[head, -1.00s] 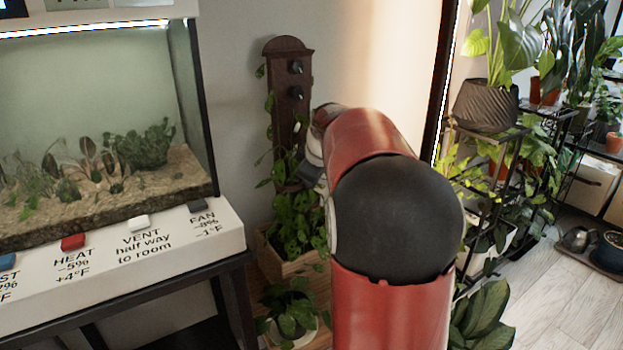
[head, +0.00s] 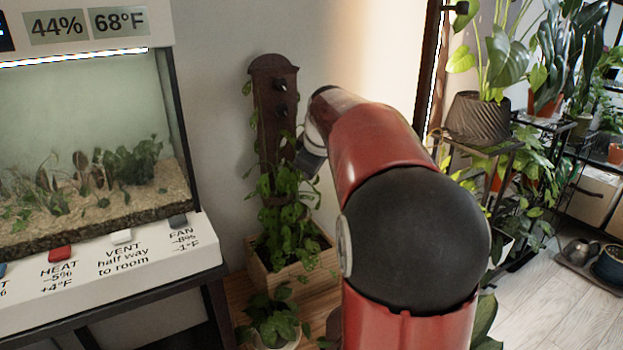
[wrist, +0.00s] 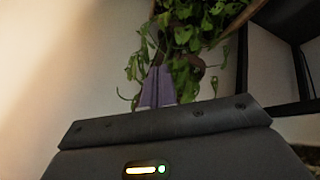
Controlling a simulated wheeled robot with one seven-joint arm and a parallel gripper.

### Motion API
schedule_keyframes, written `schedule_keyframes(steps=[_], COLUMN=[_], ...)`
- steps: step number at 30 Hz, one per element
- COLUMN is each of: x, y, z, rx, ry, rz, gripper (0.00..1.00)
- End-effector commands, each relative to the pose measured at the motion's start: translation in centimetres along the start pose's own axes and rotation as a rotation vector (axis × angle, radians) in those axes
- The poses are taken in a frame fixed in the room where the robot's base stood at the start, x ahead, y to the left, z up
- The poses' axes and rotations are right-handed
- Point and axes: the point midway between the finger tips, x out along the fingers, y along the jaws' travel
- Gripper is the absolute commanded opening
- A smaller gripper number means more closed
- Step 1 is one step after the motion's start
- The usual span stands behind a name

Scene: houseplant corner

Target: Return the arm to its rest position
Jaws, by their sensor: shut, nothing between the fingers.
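My arm, red with a black joint, rises from the bottom of the head view and bends left. Its grey end with my gripper (head: 310,162) is in front of the climbing plant on the dark wooden plank (head: 272,90); the fingertips are hard to make out there. In the wrist view, the dark gripper body fills the bottom, and the narrow purplish fingers of my gripper (wrist: 157,88) are together with nothing held. Leaves (wrist: 190,30) show behind them; I cannot tell the gap.
A terrarium (head: 85,150) with labelled buttons stands at the left on a dark stand. A wooden planter (head: 300,277) and a small potted plant (head: 275,318) are below my gripper. Plant shelves (head: 490,150) are at the right. Bare floor (head: 560,310) shows at lower right.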

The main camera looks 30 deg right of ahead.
Motion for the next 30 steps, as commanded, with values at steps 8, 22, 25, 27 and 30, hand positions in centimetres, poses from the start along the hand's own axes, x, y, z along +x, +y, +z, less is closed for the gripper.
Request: schedule_keyframes(steps=[8, 22, 25, 27, 30], x=[-1.3, -8.5, -9.5, -9.8, -9.9], y=[0.1, -17.1, -22.4, -25.4, -28.7], z=[-0.2, 3.9, 6.8, 8.8, 11.4], rx=[0.002, 0.309, 0.411, 0.472, 0.544], ry=[-0.004, 0.003, -0.01, -0.02, -0.034], rz=[0.002, -0.089, -0.113, -0.124, -0.134], gripper=[0.0, 0.0, 0.0, 0.0, 0.0])
